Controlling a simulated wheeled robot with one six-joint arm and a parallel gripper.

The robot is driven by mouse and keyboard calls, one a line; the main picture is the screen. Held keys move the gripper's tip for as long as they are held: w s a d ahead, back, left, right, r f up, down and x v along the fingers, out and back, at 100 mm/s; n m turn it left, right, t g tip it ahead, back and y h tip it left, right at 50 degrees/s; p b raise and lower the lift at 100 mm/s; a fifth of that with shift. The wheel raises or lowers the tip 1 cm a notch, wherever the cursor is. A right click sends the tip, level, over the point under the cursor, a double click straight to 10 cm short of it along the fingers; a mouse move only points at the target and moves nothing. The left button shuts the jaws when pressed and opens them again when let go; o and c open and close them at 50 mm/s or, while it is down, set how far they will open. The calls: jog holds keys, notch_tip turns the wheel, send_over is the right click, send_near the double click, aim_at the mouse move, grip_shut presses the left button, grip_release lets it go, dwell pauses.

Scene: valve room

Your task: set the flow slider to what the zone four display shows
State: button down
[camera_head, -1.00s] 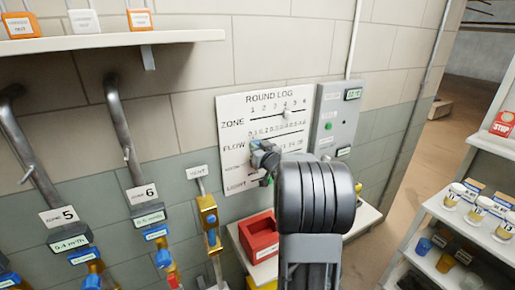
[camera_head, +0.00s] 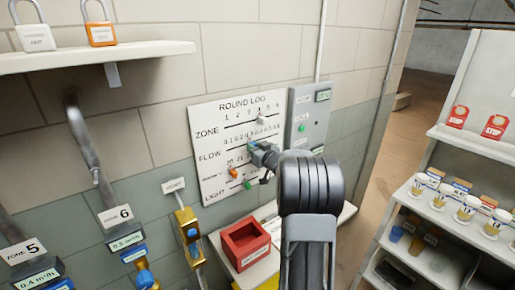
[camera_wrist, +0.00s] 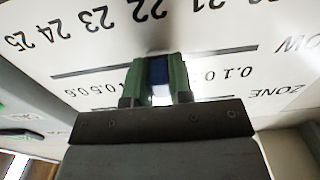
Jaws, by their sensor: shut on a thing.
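The round log board (camera_head: 214,120) hangs on the wall. My gripper (camera_head: 258,150) reaches its FLOW row and is shut on the blue flow slider knob (camera_wrist: 158,70). In the wrist view my gripper (camera_wrist: 157,85) shows green fingers on both sides of it. The scale there is upside down; 0.1 and 0.5 to 0.6 show on either side, with the middle figures hidden by my fingers. The white zone knob (camera_head: 262,119) stands at about 4. The zone four display is not in view. Zone 5 (camera_head: 38,281) reads about 0.4, zone 6 (camera_head: 126,241) about 0.5.
An orange knob (camera_head: 233,172) and a green knob (camera_head: 247,185) sit on lower rows, close to my gripper. A red bin (camera_head: 245,244) stands below the board. A grey panel (camera_head: 308,116) is right of it. Shelves with jars (camera_head: 466,207) stand at right.

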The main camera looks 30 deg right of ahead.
jog(key=c, duration=1)
grip_release()
jog(key=s+b, duration=0.3)
jog(key=s, duration=1)
jog(key=shift+s+d, duration=0.25)
jog(key=shift+s, duration=0.15)
